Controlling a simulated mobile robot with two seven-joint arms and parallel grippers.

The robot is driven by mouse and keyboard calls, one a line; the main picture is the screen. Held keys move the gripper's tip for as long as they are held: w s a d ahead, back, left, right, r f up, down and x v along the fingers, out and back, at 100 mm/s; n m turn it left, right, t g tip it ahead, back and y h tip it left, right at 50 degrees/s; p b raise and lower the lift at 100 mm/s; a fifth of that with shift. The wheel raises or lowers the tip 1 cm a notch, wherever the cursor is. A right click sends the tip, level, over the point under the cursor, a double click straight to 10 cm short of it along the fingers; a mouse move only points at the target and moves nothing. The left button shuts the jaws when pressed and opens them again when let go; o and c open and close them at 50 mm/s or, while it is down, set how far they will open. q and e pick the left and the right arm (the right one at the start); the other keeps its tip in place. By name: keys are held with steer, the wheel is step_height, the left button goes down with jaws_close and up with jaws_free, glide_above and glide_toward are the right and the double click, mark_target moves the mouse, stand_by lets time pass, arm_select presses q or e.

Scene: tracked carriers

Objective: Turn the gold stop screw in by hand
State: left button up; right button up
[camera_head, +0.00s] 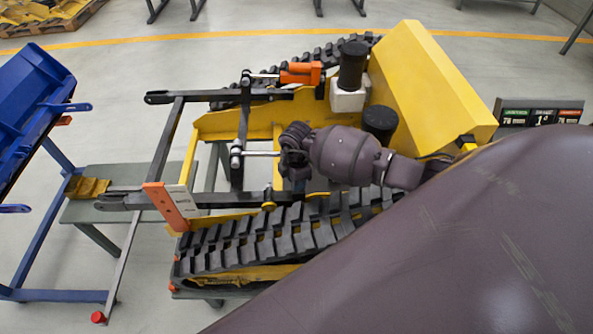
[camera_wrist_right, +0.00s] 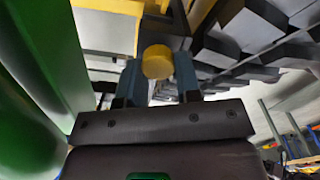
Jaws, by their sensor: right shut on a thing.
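The gold stop screw (camera_wrist_right: 157,61) shows in the right wrist view as a round gold head. My right gripper (camera_wrist_right: 158,75) is shut on it, with one blue-grey finger on each side of the head. How far in the screw sits is hidden. My left gripper is in neither view.
Dark lift arms (camera_head: 172,140) and an orange-and-white upright (camera_head: 171,205) stand left of the wrist. Two black cylinders rise behind it. A blue bucket (camera_head: 30,110) on a blue stand is at the far left. A small display (camera_head: 540,113) stands at the right.

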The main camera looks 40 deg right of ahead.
steer(key=shift+s+d+f, duration=0.15)
steer(key=shift+s+d, duration=0.05)
steer(key=shift+d, duration=0.3)
steer(key=shift+m, duration=1.1)
steer(key=shift+d+m, duration=0.2)
steer(key=shift+m, duration=0.8)
steer(key=m, duration=0.5)
steer(key=shift+a, duration=0.15)
steer(key=shift+o, duration=0.4)
steer(key=shift+w+a+r+m, duration=0.1)
steer(key=shift+w+r+m, duration=0.1)
steer(key=shift+m, duration=0.1)
steer(key=o, duration=0.7)
steer(key=shift+r, duration=0.1)
